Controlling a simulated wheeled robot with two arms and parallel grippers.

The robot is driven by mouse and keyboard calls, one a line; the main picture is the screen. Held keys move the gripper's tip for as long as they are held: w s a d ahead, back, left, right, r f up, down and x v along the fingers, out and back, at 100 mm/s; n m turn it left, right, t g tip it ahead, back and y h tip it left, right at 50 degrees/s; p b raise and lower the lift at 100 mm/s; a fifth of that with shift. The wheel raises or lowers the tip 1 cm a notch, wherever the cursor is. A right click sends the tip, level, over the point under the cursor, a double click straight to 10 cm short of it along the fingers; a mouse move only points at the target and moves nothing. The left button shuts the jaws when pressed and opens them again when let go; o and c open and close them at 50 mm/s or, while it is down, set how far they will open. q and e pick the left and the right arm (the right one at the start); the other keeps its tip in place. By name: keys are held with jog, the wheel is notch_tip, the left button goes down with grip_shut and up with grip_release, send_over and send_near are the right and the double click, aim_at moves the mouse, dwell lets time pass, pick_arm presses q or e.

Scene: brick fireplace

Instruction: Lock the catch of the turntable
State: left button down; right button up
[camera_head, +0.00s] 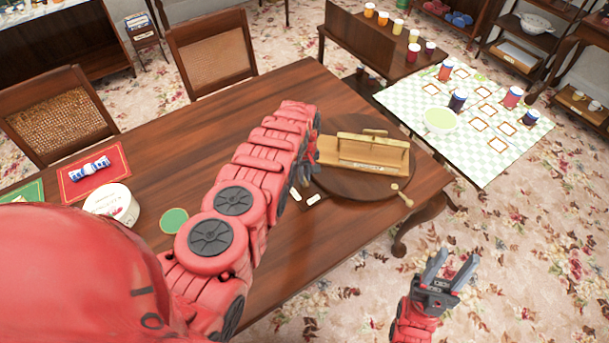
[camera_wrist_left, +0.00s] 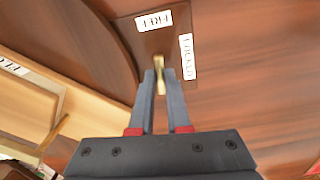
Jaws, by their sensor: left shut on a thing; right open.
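The turntable (camera_head: 345,184) is a round dark wooden disc on the table, and its edge shows in the left wrist view (camera_wrist_left: 112,50). Beside its rim is a dark plate (camera_wrist_left: 172,40) with the white labels FREE (camera_wrist_left: 153,20) and LOCKED (camera_wrist_left: 187,57). My left gripper (camera_head: 307,181) is shut on the small brass catch (camera_wrist_left: 158,67); its fingertips (camera_wrist_left: 160,78) cover part of it. The catch's exact setting is hard to tell. My right gripper (camera_head: 450,268) is open and empty, over the floor off the table's near right side.
A light wooden holder (camera_head: 365,154) stands on the turntable, with a small knobbed handle (camera_head: 402,195) at the rim. A white tub (camera_head: 112,204), red mat (camera_head: 94,172) and green disc (camera_head: 174,220) lie left. A checked-cloth table (camera_head: 480,150) stands right.

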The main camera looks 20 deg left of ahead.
pick_arm(q)
jog(key=m, duration=0.2)
jog(key=shift+m, duration=0.3)
jog(key=shift+f+m+b, duration=0.1)
jog(key=shift+m+b, duration=0.35)
jog(key=shift+m, duration=0.45)
jog(key=m+b, duration=0.1)
jog(key=m, duration=0.1)
jog(key=shift+m, duration=0.3)
jog(key=m+b, duration=0.2)
jog(key=m, duration=0.3)
jog(key=shift+m+b, duration=0.8)
jog(key=shift+m, duration=1.4)
jog(key=c, duration=0.9)
grip_release()
